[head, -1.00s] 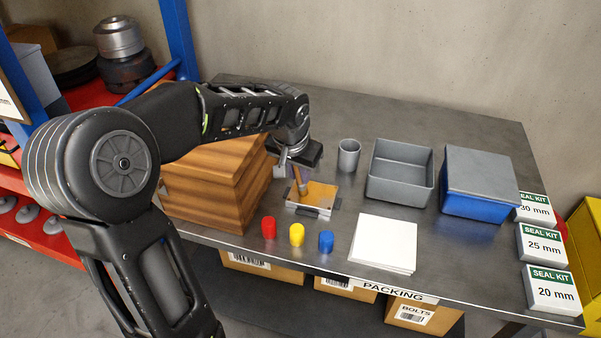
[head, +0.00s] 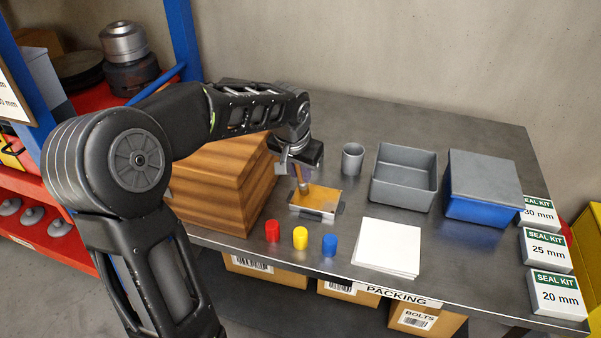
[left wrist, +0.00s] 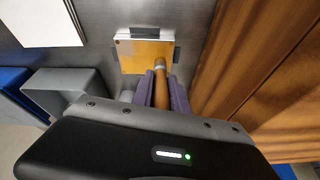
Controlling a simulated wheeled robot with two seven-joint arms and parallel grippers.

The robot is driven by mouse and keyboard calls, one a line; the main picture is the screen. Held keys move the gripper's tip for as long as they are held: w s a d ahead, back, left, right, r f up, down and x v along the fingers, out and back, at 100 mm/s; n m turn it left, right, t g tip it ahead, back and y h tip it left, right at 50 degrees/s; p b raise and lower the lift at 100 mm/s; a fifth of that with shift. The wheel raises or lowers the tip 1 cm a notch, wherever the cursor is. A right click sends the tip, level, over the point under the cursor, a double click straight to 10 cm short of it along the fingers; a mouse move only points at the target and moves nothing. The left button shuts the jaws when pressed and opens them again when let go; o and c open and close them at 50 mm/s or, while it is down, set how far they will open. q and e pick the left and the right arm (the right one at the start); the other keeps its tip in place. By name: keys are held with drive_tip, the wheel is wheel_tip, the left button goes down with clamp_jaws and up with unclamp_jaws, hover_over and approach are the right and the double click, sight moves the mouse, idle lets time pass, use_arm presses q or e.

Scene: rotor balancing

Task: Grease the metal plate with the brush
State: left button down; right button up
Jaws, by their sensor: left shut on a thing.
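The metal plate (head: 322,201) lies on the table just right of the wooden box, its top mostly covered with an amber layer. It also shows in the left wrist view (left wrist: 135,52) with pale bare edges. My left gripper (head: 299,172) is shut on the brush (head: 300,174), which points down at the plate. In the left wrist view the brush's wooden handle (left wrist: 161,92) sits between the purple finger pads, and its metal collar is over the plate's near right part. The bristle tip is hard to make out. My right gripper is not in view.
A brown wooden box (head: 220,185) stands close left of the plate. A grey cup (head: 352,159), an open grey bin (head: 404,203) and a blue box (head: 482,208) stand to the right. Red, yellow and blue caps (head: 300,238) and white sheets (head: 387,247) lie in front.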

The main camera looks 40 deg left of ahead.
use_arm(q)
drive_tip(key=p+v, duration=0.1)
drive_tip(key=v, duration=0.2)
drive_tip(key=shift+w+r+p, duration=0.3)
drive_tip(key=shift+r+p, duration=0.05)
drive_tip(key=shift+r, duration=0.2)
drive_tip(key=shift+w+r+p, duration=0.15)
drive_tip(key=shift+r+p, duration=0.35)
drive_tip(key=shift+r, duration=0.1)
drive_tip(key=shift+r+p, duration=0.95)
drive_tip(key=shift+r, duration=0.5)
